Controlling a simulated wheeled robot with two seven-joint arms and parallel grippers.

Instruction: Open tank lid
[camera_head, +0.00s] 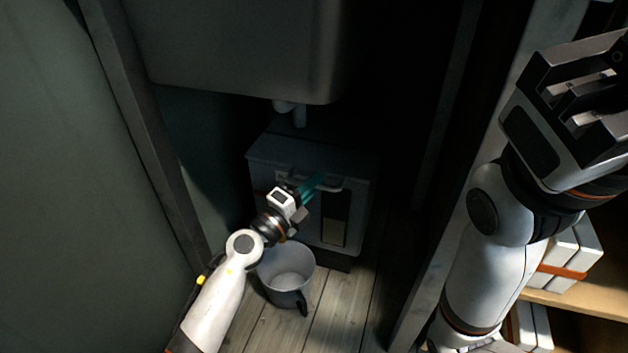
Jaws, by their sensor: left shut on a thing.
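The tank is a pale grey box (265,152) on the floor under a sink, with a lid (330,160) on top that looks closed. A light bar handle (330,185) runs along its upper front. My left gripper (311,188) reaches the front of the tank from the lower left. Its teal fingers are shut on the handle and hide its left part. My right gripper (585,95) is raised at the upper right, far from the tank.
A grey pitcher (288,262) stands on the plank floor in front of the tank, close below my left arm. The sink (245,45) and its drain pipe (299,115) hang above the tank. Upright frames flank the opening. White boxes (575,250) sit on a shelf at right.

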